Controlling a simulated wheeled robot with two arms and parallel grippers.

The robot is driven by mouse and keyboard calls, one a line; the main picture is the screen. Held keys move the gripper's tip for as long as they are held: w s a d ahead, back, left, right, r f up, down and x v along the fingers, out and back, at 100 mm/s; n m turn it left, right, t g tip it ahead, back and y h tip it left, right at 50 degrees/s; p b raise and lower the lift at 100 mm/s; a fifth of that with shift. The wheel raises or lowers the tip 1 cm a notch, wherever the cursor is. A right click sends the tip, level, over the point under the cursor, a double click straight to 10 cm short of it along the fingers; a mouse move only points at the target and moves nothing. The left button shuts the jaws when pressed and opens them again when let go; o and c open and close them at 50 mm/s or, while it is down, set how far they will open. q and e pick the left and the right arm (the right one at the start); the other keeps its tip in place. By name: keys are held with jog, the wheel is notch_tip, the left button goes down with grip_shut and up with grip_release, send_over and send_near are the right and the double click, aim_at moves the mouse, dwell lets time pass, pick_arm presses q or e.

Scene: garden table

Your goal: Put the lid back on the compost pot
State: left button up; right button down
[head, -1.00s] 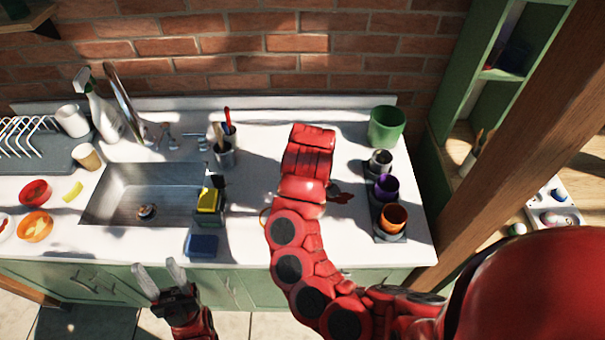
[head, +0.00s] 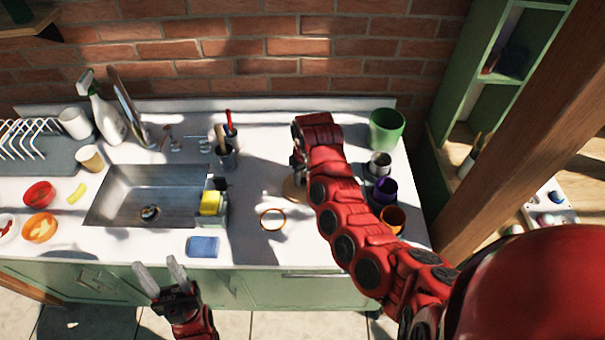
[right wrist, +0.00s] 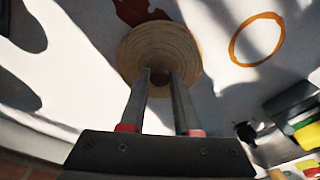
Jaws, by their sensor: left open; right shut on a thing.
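The lid is a round wooden disc (right wrist: 185,50) with a small knob, seen under my right fingers in the right wrist view. In the head view its edge (head: 293,190) shows left of my right arm. My right gripper (right wrist: 160,74) is shut on the knob; in the head view the arm hides most of it. I cannot tell whether the lid touches the counter. The open green pot (head: 386,130), apparently the compost pot, stands at the back right of the counter. My left gripper (head: 157,269) is open and empty in front of the counter.
An orange ring (head: 273,219) lies left of the lid. Metal, purple (head: 384,189) and orange cups stand in a row in front of the green pot, partly behind my arm. A utensil cup (head: 227,157) and sponge holder (head: 213,205) stand beside the sink (head: 150,190).

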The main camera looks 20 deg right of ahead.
jog(key=shift+f, duration=0.1)
jog(key=shift+f, duration=0.15)
jog(key=c, duration=0.6)
grip_release()
